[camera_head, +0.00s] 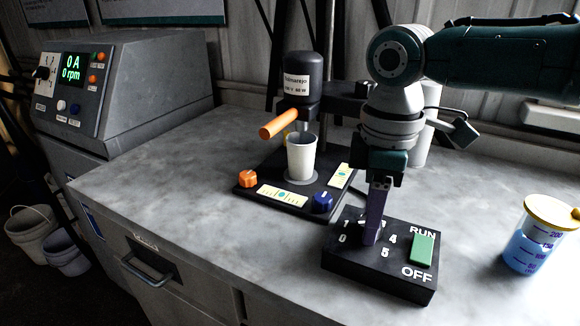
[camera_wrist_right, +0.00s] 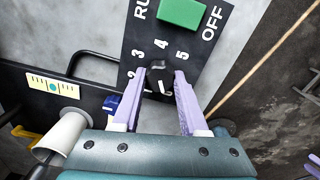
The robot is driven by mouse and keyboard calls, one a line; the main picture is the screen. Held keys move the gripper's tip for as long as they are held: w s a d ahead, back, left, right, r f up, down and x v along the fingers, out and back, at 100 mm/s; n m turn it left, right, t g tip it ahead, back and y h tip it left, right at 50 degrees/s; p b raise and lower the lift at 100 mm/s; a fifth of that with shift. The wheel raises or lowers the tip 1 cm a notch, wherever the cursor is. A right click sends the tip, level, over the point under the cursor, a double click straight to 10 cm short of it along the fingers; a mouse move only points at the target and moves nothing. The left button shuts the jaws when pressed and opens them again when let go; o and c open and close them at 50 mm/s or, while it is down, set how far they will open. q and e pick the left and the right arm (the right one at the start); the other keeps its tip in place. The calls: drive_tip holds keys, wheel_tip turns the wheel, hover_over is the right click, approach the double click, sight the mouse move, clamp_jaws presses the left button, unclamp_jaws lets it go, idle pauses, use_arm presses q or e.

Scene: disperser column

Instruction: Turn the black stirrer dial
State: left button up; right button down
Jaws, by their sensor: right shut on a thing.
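The black stirrer dial (camera_wrist_right: 159,76) sits on a black control box (camera_head: 338,262) with white numbers around it. My right gripper (camera_head: 371,236) points down onto the box from above. In the right wrist view its pale purple fingers (camera_wrist_right: 165,82) stand on both sides of the dial and are shut on it. In the head view the fingers hide the dial. I cannot tell clearly which number the dial points to. A green switch (camera_head: 422,249) on the same box lies between the words RUN and OFF.
Behind the box stands the disperser (camera_head: 303,77) with an orange handle and a white cup (camera_head: 301,157). An orange knob (camera_head: 247,178) and a blue knob (camera_head: 322,201) are on its base. A beaker of blue liquid (camera_head: 527,252) stands right.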

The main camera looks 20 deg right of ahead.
drive_tip(key=shift+s+a+r+m+p, duration=0.1)
drive_tip(key=shift+r+m+p, duration=0.15)
drive_tip(key=shift+m+p, duration=1.65)
drive_tip(key=shift+m, duration=0.1)
drive_tip(key=m+p, duration=0.1)
drive_tip(key=m, duration=0.2)
drive_tip(key=shift+f+p, duration=0.15)
drive_tip(key=shift+p, duration=0.2)
drive_tip(key=shift+m+p, duration=0.35)
drive_tip(key=shift+m, duration=0.45)
drive_tip(key=shift+f, duration=0.1)
drive_tip(key=shift+c, duration=2.2)
unclamp_jaws()
